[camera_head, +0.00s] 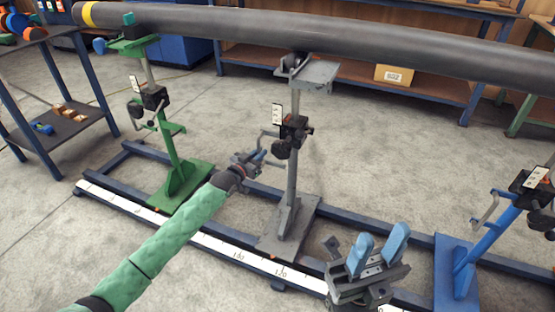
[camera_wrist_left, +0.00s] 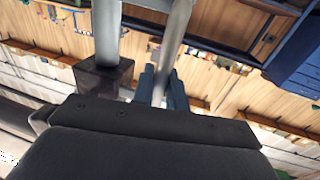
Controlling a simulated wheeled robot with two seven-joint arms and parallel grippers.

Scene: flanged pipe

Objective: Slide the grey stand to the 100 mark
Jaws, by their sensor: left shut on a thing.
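The grey stand (camera_head: 292,185) stands upright on the blue floor rails in the head view, under the dark pipe (camera_head: 330,38). Its base front lies beside the white scale (camera_head: 210,242), close to the 120 label (camera_head: 280,273). The 100 label (camera_head: 238,256) is to the left. My left gripper (camera_head: 257,160) is left of the grey post, shut on the stand's crank handle (camera_head: 264,140). In the left wrist view the blue fingers (camera_wrist_left: 164,88) close around a grey bar (camera_wrist_left: 174,45). My right gripper (camera_head: 378,252) is open and empty, right of the grey base.
A green stand (camera_head: 180,175) is left on the same rails, and a blue stand (camera_head: 460,260) is at the right. The rails between the green and grey bases are clear, with my left arm passing above. A shelf table (camera_head: 50,130) stands at far left.

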